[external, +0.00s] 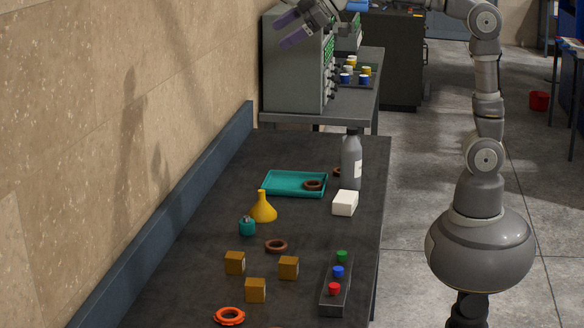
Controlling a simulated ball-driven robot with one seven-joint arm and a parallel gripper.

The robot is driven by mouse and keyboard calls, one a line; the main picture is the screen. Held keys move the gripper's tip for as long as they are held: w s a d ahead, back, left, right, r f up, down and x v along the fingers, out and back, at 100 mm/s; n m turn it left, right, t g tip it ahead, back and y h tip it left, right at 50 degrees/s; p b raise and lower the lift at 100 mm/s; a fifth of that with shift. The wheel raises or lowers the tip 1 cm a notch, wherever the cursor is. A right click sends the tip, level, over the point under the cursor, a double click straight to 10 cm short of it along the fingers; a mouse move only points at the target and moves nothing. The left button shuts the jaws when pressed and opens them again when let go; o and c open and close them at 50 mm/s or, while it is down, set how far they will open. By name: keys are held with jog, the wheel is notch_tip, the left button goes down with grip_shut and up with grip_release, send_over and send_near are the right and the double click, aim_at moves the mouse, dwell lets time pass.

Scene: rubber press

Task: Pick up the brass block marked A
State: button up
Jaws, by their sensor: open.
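Three small brass-coloured blocks stand on the dark bench in the external view: a left block (235,263), a front block (255,290) and a right block (288,268). They stand apart from each other. No letter can be read on any of them, so I cannot tell which is marked A. My gripper (282,33) is at the top of the view, with two purple fingers spread apart and nothing between them. In the picture it overlaps the grey cabinet, far from the blocks.
Around the blocks are a brown ring (276,246), an orange ring (229,316), a button box (334,300), a teal item (247,227) and a yellow funnel (263,208). Farther back are a teal tray (283,184), a white block (345,203), a grey bottle (351,160) and a cabinet (290,80).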

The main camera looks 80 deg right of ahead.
aim_at(255, 282)
jog(key=s+d+r+m+t+b, duration=0.1)
jog(key=s+d+r+m, duration=0.1)
jog(key=s+r, duration=0.1)
jog(key=s+d+r+m+t+h+b, duration=0.1)
jog(key=s+d+r+m+t, duration=0.1)
jog(key=s+r, duration=0.1)
jog(key=s+d+r+m+t+b, duration=0.1)
jog(key=s+d+r+b, duration=0.1)
jog(key=s, duration=0.3)
jog(key=shift+s+d+r+m+t+h, duration=0.2)
jog(key=shift+d+r+m+t+h, duration=0.15)
jog(key=shift+r, duration=0.2)
jog(key=c, duration=0.4)
jog(key=shift+s+r, duration=0.15)
jog(key=shift+r, duration=0.05)
jog(key=shift+c, duration=0.6)
